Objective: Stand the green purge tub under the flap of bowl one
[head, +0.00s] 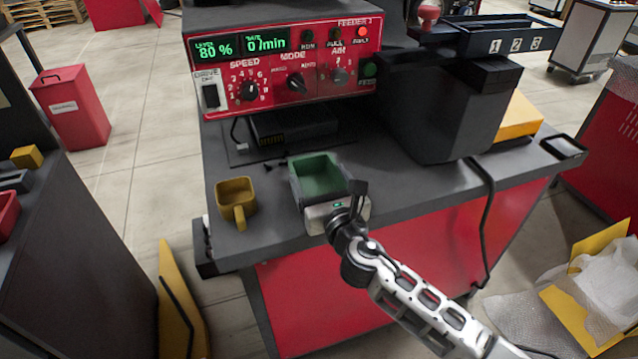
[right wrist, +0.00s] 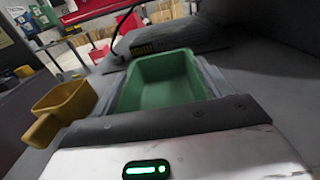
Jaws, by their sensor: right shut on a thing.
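The green purge tub (head: 318,174) is an open rectangular tub near the front of the dark bench top, in front of the red control box. My right gripper (head: 324,192) is around it from the front, shut on it, with a finger along each side. In the right wrist view the tub (right wrist: 163,82) sits upright and looks empty inside. I cannot tell whether it touches the bench. The flap of bowl one cannot be made out in either view. My left gripper is not in view.
A mustard mug-like container (head: 236,197) stands just left of the tub. The red control box (head: 285,70) is behind, reading 80 %. A dark housing (head: 440,115) stands to the right, below a tray marked 1 2 3 (head: 505,38). Some bench top between tub and housing is clear.

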